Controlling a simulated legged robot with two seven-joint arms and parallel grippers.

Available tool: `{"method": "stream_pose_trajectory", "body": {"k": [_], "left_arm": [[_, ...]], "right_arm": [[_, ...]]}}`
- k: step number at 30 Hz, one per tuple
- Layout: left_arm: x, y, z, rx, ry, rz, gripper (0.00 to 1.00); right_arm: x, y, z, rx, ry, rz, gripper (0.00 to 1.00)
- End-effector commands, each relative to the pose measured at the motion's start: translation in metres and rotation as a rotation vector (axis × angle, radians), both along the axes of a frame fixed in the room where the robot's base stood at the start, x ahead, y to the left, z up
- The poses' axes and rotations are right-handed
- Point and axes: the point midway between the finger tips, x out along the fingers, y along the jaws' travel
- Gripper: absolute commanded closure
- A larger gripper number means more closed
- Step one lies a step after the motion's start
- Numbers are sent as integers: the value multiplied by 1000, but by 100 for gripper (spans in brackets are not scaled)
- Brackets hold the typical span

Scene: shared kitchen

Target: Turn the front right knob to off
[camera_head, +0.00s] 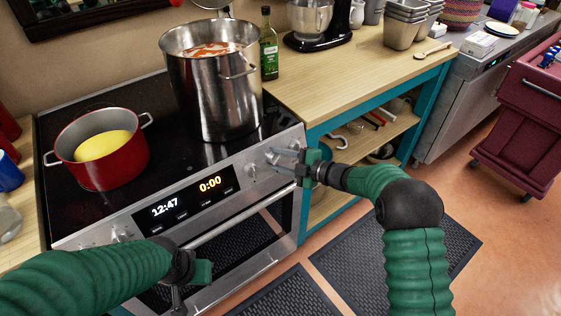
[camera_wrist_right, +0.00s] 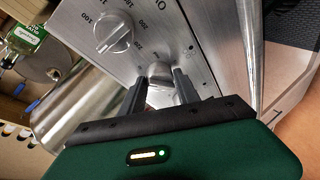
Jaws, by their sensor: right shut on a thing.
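The stove (camera_head: 205,205) has a steel front panel with knobs at both ends and a clock display between. My right gripper (camera_head: 285,158) is at the panel's right end. In the right wrist view, my right gripper's fingers (camera_wrist_right: 160,92) are shut on a steel knob (camera_wrist_right: 160,72), one on each side. The fingers hide part of it, and I cannot read its setting. Another knob (camera_wrist_right: 113,33), with a numbered dial, sits beside it, free of the fingers. My left gripper (camera_head: 188,280) hangs in front of the oven door, away from the knobs; its jaw opening is unclear.
A tall steel pot (camera_head: 215,100) stands at the stove's back right, above the right-hand knobs. A red pot (camera_head: 100,160) with yellow contents stands on the left. The oven handle (camera_head: 235,215) runs below the panel. A wooden counter (camera_head: 350,70) adjoins the stove on the right.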

Motion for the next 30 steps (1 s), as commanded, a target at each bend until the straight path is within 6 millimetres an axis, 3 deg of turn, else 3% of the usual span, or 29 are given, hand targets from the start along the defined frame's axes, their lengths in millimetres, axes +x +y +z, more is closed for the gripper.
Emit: {"method": "stream_pose_trajectory", "body": {"k": [18, 30], "left_arm": [[0, 0, -2, 0, 0, 0, 69], [0, 0, -4, 0, 0, 0, 69]], "right_arm": [[-1, 2, 0, -447, -318, 183, 100], [-2, 3, 0, -644, -460, 262, 100]]}}
